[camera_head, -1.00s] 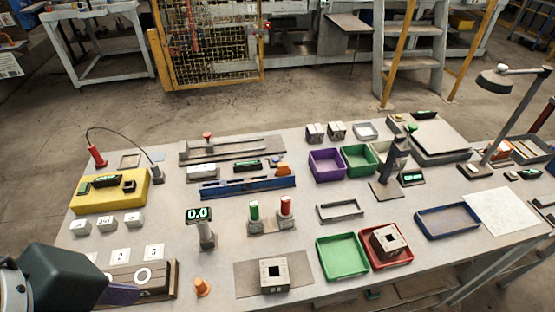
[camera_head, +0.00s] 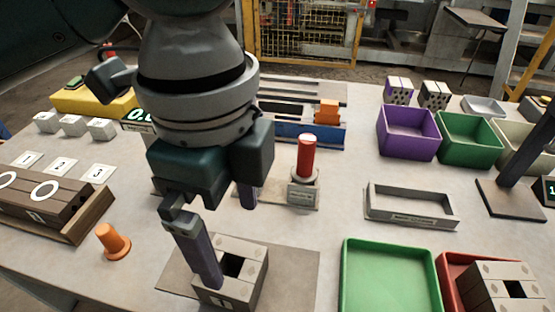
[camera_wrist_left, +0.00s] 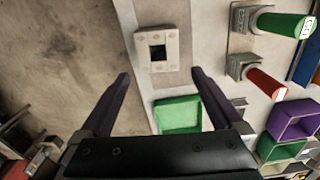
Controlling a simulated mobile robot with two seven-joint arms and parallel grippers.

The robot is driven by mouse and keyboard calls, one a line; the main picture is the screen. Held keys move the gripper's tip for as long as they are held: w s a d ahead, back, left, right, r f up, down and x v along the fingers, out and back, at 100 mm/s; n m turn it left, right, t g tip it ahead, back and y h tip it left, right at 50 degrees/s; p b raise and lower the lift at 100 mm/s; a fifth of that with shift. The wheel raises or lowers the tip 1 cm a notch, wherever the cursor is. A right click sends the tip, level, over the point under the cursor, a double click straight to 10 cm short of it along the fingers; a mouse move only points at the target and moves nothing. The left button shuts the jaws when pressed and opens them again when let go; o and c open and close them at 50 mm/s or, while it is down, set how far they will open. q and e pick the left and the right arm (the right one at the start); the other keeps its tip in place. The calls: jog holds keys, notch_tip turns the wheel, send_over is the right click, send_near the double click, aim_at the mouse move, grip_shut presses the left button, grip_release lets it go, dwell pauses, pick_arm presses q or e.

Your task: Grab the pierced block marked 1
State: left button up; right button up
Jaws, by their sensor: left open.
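A pale grey block with a square hole through its top (camera_head: 255,262) stands on a grey mat (camera_head: 296,272) at the front middle of the table. A dark mark on its front face is too small to read for sure. My left gripper (camera_head: 230,243) is open and empty, pointing down over this block; one finger hides part of its left side. In the left wrist view the block (camera_wrist_left: 172,42) lies just past the open fingertips (camera_wrist_left: 161,75), between their lines. A similar block (camera_head: 481,283) sits in the red tray (camera_head: 449,272). My right gripper is not in view.
A green tray (camera_head: 385,275) lies right of the mat. An orange peg (camera_head: 113,243) stands to the left, by a wooden holder (camera_head: 75,222). A red cylinder (camera_head: 306,157) stands on a base behind the block. A grey open frame (camera_head: 411,207) lies behind the green tray.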

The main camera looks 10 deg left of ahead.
pick_arm(q)
send_near(232, 270)
jog(key=shift+s+d+f, duration=0.6)
jog(key=shift+s+d, duration=0.15)
jog(key=f, duration=0.1)
jog(key=f+b, duration=0.1)
jog(key=f, duration=0.2)
jog(key=shift+a+f, duration=0.25)
jog(key=shift+a, duration=0.15)
jog(key=shift+f, duration=0.45)
jog(key=c, duration=1.4)
jog(key=shift+c, duration=0.2)
jog(key=shift+r, duration=0.1)
